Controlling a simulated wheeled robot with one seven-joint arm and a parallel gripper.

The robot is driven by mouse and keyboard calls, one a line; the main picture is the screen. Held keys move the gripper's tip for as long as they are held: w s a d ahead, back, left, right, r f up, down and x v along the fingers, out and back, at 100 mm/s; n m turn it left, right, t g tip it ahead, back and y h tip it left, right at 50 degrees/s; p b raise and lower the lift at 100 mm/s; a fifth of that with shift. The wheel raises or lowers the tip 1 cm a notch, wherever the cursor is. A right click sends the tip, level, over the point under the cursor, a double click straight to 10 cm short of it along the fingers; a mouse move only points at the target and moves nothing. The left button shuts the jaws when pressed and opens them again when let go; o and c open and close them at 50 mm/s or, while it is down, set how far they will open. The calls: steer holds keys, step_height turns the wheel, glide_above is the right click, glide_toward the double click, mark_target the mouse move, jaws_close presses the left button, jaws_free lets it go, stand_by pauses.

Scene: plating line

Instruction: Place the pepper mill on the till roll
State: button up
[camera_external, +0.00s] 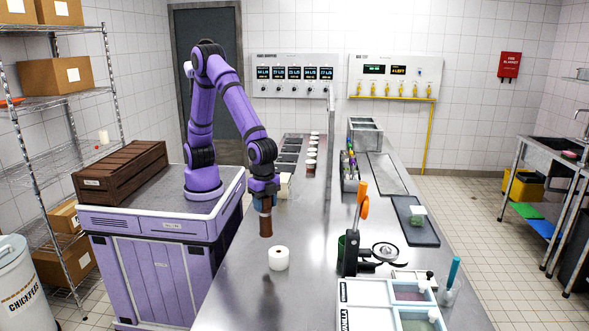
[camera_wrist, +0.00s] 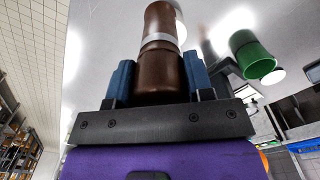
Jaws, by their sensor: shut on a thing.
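The brown pepper mill (camera_external: 266,223) hangs upright from my gripper (camera_external: 264,203) in the external view. My gripper is shut on it, and in the wrist view the mill (camera_wrist: 160,70) sits between the two blue fingers (camera_wrist: 158,85). The white till roll (camera_external: 279,260) stands upright on the steel counter, below and slightly right of the mill in the external view. The mill's lower end appears above the roll and apart from it. In the wrist view a white patch behind the mill may be the roll, mostly hidden.
The steel counter (camera_external: 235,280) is clear around the roll. To the right stand a black stand with an orange part (camera_external: 363,206), a green cup (camera_wrist: 252,55) and labelled trays (camera_external: 365,300). A row of cups (camera_external: 311,160) stands further back by an upright divider.

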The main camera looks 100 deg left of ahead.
steer(key=w+d+f, duration=0.3)
steer(key=w+f, duration=0.1)
steer(key=shift+w+d, duration=0.35)
steer(key=shift+w, duration=0.05)
steer(key=shift+f, duration=0.1)
steer(key=o, duration=1.3)
steer(key=shift+f, duration=0.1)
